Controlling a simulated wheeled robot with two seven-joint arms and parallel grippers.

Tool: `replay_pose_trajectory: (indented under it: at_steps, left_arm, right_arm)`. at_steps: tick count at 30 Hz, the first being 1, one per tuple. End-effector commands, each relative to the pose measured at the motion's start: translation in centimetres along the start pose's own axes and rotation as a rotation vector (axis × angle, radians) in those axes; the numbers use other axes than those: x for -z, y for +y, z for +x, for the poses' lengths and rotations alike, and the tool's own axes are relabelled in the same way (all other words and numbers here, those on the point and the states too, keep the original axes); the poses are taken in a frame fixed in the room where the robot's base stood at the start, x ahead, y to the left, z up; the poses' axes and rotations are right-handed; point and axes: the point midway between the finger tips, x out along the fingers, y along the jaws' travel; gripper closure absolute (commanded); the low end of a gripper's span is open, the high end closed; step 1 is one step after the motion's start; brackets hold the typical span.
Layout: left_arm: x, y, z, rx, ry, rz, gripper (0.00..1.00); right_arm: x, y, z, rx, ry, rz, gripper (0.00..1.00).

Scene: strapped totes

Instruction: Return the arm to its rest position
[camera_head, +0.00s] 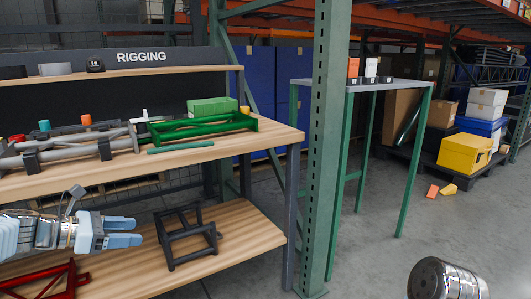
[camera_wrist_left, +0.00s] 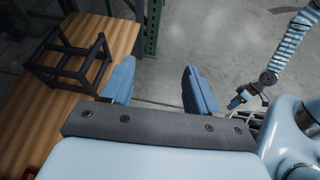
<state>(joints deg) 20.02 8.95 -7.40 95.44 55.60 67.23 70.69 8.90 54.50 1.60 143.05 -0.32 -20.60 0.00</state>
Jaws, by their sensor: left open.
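My left gripper (camera_head: 138,231) is at the left of the head view, in front of the rigging bench, between its upper and lower shelves. Its two blue fingers are apart and empty. In the left wrist view the open fingers (camera_wrist_left: 158,68) have grey floor showing between them. My other gripper (camera_wrist_left: 240,99) seems to show small at the right of that view; whether its fingers are open or shut is too small to tell. In the head view only a silver part of my arm shows at the lower right.
A black frame (camera_head: 188,238) stands on the lower shelf (camera_head: 245,225), right of my left gripper; it also shows in the wrist view (camera_wrist_left: 72,58). A red frame (camera_head: 50,281) lies lower left. A green upright (camera_head: 325,150) stands right of the bench.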

Motion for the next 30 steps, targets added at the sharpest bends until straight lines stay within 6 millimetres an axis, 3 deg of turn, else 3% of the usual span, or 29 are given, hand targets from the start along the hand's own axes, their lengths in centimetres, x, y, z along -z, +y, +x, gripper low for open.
replay_pose_trajectory:
  at_steps: [1,5,8,12,15,18,21,25,30]
  left_arm:
    - [2.7,-0.4,2.4,0.022,0.069,0.020,0.40]
    - [11.8,-2.9,8.6,0.103,0.290,0.170,0.40]
    - [18.9,-6.7,12.3,0.222,0.453,0.358,0.40]
    - [27.8,-14.4,15.9,0.478,0.606,0.750,0.40]
    - [32.1,-20.8,17.2,0.684,0.606,1.101,0.40]
    - [34.3,-26.5,17.8,0.836,0.519,1.421,0.40]
    - [34.9,-30.3,18.1,0.912,0.415,1.642,0.40]
    - [34.9,-32.4,18.2,0.937,0.345,1.769,0.40]
    - [34.9,-32.4,18.2,0.937,0.345,1.769,0.40]
  right_arm:
    - [0.0,-0.2,-0.6,-0.001,0.001,0.001,0.35]
    - [0.1,-0.4,-1.5,-0.003,0.003,0.003,0.35]
    - [0.1,-0.6,-2.3,-0.005,0.005,0.005,0.35]
    - [0.2,-0.9,-3.6,-0.008,0.008,0.008,0.35]
    - [0.3,-1.1,-4.5,-0.010,0.010,0.010,0.35]
    - [0.4,-1.3,-5.2,-0.012,0.012,0.012,0.35]
    - [0.4,-1.4,-5.6,-0.013,0.014,0.014,0.35]
    - [0.4,-1.4,-5.7,-0.014,0.015,0.015,0.35]
    - [0.4,-1.4,-5.7,-0.014,0.015,0.015,0.35]
